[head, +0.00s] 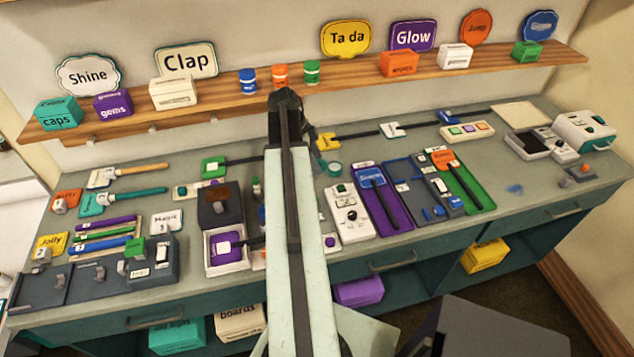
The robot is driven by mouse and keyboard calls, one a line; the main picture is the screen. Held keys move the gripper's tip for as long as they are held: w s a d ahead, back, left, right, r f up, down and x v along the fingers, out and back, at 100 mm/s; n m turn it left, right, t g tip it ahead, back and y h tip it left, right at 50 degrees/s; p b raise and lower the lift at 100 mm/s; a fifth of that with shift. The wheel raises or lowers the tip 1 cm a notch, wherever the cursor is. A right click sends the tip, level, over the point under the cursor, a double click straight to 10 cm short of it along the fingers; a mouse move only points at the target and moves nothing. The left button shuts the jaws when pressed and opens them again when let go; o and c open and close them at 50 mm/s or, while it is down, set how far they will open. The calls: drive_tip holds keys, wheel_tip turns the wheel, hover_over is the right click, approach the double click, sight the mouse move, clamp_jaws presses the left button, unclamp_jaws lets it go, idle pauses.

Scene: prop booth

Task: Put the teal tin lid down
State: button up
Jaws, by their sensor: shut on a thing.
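The teal tin lid (333,168) shows as a small round teal shape just right of my arm, over the middle of the counter. My gripper (322,156) is mostly hidden behind the dark end of my arm. Its visible part is dark and meets the lid's upper left side. It is shut on the lid. I cannot tell whether the lid touches the counter (420,140) or hangs a little above it.
A yellow-ended dark bar (328,141) lies just behind the lid. A white switch box (347,212) and a purple tray (393,228) stand in front and to the right. My arm hides part of the counter. Clear counter shows at the right (530,205).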

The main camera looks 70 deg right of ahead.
sight(320, 185)
drive_tip(key=shift+f+b, duration=3.6)
drive_tip(key=shift+f, duration=0.85)
drive_tip(key=o, duration=1.3)
drive_tip(key=shift+r+p, duration=0.35)
drive_tip(key=p+v, duration=1.1)
drive_tip(key=v, duration=0.1)
drive_tip(key=shift+r, duration=0.2)
